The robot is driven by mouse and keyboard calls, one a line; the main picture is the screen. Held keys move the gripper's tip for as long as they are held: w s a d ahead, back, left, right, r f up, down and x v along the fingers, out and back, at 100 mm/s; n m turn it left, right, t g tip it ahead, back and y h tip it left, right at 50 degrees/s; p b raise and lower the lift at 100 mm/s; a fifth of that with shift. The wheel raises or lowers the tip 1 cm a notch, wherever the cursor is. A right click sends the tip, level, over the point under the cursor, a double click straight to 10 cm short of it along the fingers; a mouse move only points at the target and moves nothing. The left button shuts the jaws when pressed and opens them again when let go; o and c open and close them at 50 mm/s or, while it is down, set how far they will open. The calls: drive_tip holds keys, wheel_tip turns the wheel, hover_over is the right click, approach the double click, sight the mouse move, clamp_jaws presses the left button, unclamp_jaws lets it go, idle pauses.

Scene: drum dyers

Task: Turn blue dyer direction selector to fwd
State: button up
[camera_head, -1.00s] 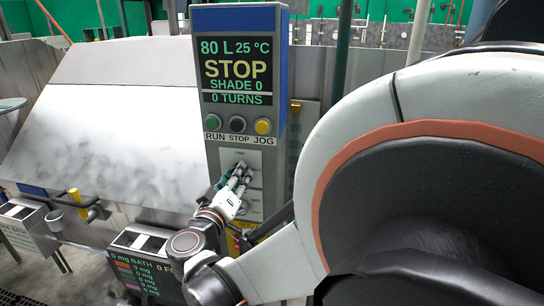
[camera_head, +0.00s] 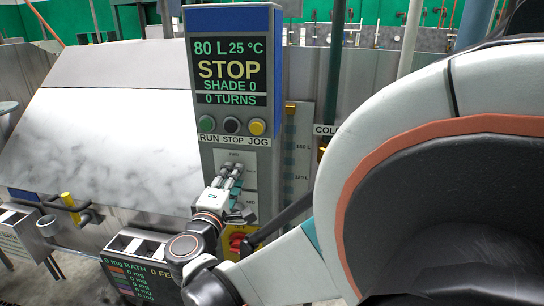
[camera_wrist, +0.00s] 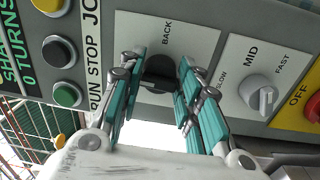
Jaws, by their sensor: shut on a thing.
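The blue dyer's control panel (camera_head: 275,65) is a grey column with blue edges. Its display (camera_head: 231,70) reads 80 L, 25 °C, STOP, SHADE 0 and 0 TURNS. My gripper (camera_head: 232,168) is at the direction plate (camera_head: 237,156) below the buttons. In the wrist view my gripper (camera_wrist: 162,68) is shut with its teal-padded fingers on either side of the black direction selector (camera_wrist: 160,72). The word BACK is readable beside the selector. The fingers partly hide the knob, and I cannot tell which way it points.
A grey speed knob (camera_wrist: 259,95) marked SLOW, MID and FAST is close to the fingers. Beyond it are a yellow OFF plate (camera_wrist: 300,92) and a red switch (camera_wrist: 313,106). Green (camera_head: 206,124), black (camera_head: 232,126) and yellow (camera_head: 257,127) buttons sit above the selector.

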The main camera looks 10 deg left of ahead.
drive_tip(key=shift+n, duration=0.5)
drive_tip(key=o, duration=1)
drive_tip(key=shift+o, duration=0.2)
